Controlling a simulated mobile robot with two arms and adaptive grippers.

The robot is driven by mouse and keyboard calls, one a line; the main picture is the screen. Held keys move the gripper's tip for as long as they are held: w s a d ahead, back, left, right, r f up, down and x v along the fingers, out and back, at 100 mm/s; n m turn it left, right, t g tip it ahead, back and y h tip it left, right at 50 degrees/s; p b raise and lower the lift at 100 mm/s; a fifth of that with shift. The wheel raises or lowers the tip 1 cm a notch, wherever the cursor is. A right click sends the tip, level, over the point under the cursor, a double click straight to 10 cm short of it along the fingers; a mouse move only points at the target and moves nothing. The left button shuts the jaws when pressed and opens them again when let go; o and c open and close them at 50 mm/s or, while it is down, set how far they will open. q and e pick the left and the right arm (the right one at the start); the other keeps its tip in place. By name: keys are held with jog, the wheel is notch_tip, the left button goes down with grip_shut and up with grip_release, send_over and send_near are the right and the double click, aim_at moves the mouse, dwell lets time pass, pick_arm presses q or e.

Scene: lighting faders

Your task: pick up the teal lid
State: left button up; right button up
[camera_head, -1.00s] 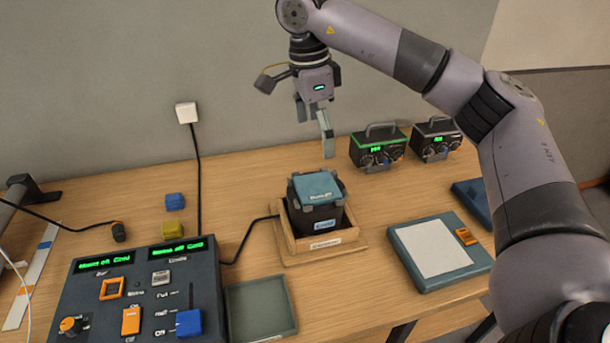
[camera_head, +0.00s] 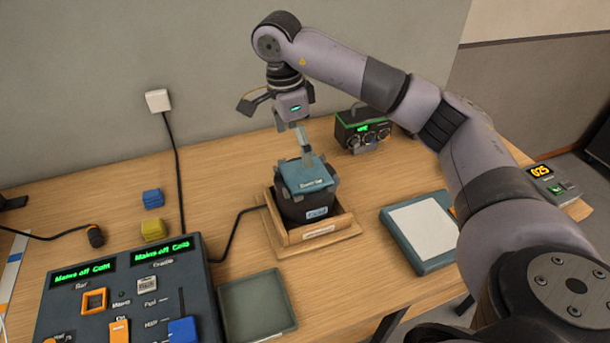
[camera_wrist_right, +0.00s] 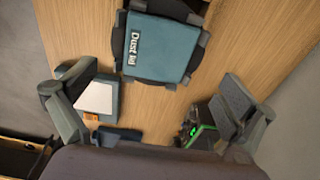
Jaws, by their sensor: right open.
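The teal lid (camera_head: 308,178), labelled "Dust lid", sits on top of a dark square container (camera_head: 305,208) standing in a wooden cradle (camera_head: 268,208). My right gripper (camera_head: 304,152) is open above the lid, its lower end close to it or overlapping it in the head view; I cannot tell whether it touches. In the right wrist view the teal lid (camera_wrist_right: 160,48) lies at the upper middle, ahead of the widely spread fingers (camera_wrist_right: 155,108), with nothing between them. My left gripper is not in view.
A console (camera_head: 130,285) with green displays and an empty grey-green tray (camera_head: 258,303) stand at front left. A black box with a handle (camera_head: 362,132) is behind right of the cradle. A white-topped pad (camera_head: 424,232) lies to the right. Blue (camera_head: 152,198) and yellow (camera_head: 153,230) blocks lie left.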

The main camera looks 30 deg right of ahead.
aim_at(305, 173)
notch_tip(305, 173, down, 2)
jog(key=shift+s+d+f, duration=0.15)
jog(key=f+p, duration=0.1)
jog(key=f, duration=0.1)
jog(key=d+f+p, duration=0.1)
jog(key=f, duration=0.1)
jog(key=shift+s+d+p, duration=0.15)
jog(key=shift+p, duration=0.2)
jog(key=shift+f, duration=0.55)
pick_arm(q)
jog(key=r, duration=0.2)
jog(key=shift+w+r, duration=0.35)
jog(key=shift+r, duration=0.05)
pick_arm(e)
jog(key=shift+c, duration=0.6)
jog(key=c, duration=1)
jog(key=shift+c, duration=0.2)
